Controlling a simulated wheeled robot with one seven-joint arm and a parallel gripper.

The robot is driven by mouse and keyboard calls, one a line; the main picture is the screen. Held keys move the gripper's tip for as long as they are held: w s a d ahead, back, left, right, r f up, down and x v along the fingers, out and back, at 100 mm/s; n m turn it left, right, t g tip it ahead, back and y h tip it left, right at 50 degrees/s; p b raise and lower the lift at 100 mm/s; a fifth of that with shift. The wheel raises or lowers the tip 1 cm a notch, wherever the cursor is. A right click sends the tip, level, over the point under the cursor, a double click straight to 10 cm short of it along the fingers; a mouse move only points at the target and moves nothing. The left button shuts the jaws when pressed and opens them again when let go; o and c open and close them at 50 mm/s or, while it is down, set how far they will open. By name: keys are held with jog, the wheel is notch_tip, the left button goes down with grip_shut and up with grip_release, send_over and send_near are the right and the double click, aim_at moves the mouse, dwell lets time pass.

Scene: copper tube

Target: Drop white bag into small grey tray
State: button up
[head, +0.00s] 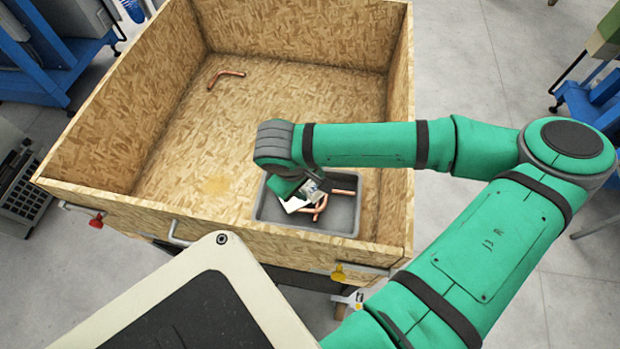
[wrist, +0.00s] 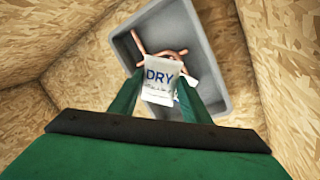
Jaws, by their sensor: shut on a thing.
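The white bag (wrist: 160,74), printed "DRY", is between the fingers of my gripper (wrist: 160,98) in the wrist view. My gripper is shut on it. In the head view my gripper (head: 310,190) and the white bag (head: 294,203) are over the small grey tray (head: 345,226). The tray also shows in the wrist view (wrist: 222,60), beyond the bag. Copper tubes (head: 321,208) lie in the tray and also show in the wrist view (wrist: 140,45). I cannot tell whether the bag touches the tubes.
The tray sits in the near right corner of a large wooden crate (head: 140,145) with high walls. A bent copper tube (head: 226,75) lies at the crate's far left. The crate floor between is clear. Blue stands (head: 55,60) are outside on the left.

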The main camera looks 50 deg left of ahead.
aim_at(308, 188)
jog(key=shift+f, duration=1.7)
jog(key=o, duration=1.1)
jog(key=v, duration=1)
jog(key=shift+s+r, duration=0.1)
jog(key=shift+r, duration=0.25)
